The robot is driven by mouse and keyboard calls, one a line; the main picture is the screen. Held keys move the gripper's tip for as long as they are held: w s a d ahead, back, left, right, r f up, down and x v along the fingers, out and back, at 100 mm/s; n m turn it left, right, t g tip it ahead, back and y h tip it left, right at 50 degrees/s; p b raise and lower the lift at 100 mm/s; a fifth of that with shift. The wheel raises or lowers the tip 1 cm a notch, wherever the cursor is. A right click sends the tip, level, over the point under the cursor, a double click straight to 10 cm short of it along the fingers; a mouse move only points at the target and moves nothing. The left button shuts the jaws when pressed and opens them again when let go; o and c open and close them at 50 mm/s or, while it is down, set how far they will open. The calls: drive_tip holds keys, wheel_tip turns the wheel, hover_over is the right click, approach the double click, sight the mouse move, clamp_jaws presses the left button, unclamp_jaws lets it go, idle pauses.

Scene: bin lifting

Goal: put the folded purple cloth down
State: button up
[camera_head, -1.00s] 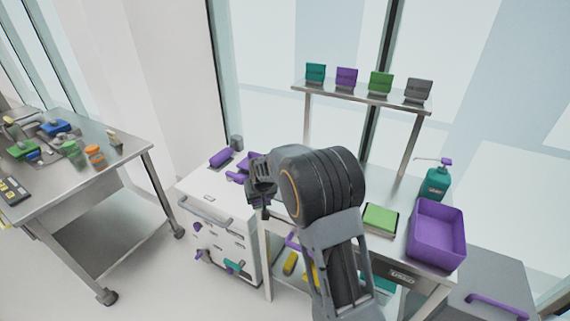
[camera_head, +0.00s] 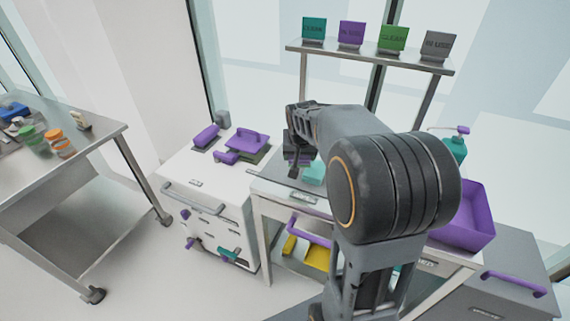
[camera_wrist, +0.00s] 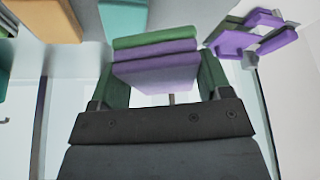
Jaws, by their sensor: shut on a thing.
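The folded purple cloth (camera_wrist: 155,75) is between the two green fingers of my gripper (camera_wrist: 160,82) in the wrist view. The fingers press on it from either side. A green folded layer (camera_wrist: 155,45) lies against the cloth's far side; I cannot tell whether it is held too. In the head view my gripper (camera_head: 298,152) is over the left part of the steel table (camera_head: 290,200), beside a teal folded cloth (camera_head: 313,173). My arm hides most of the held cloth there, and its height over the table is unclear.
A white cabinet (camera_head: 205,185) on the left carries a purple handled tool (camera_head: 247,140) and a purple roll (camera_head: 206,134). A raised shelf (camera_head: 370,58) holds several coloured signs. A purple bin (camera_head: 470,215) stands at the right, partly behind my arm.

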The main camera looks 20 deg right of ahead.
drive_tip(key=w, duration=0.1)
drive_tip(key=w+f, duration=0.1)
drive_tip(key=w, duration=0.1)
drive_tip(key=w+f+p, duration=0.1)
drive_tip(key=shift+w+a, duration=0.15)
drive_tip(key=shift+w, duration=0.25)
approach(285, 167)
drive_tip(key=shift+w+d+f, duration=0.65)
drive_tip(key=shift+w+f, duration=0.05)
drive_tip(key=shift+w+f+p, duration=0.3)
drive_tip(key=shift+w+f, duration=0.2)
drive_tip(key=shift+f, duration=1.6)
drive_tip(key=shift+f, duration=0.15)
drive_tip(key=o, duration=0.8)
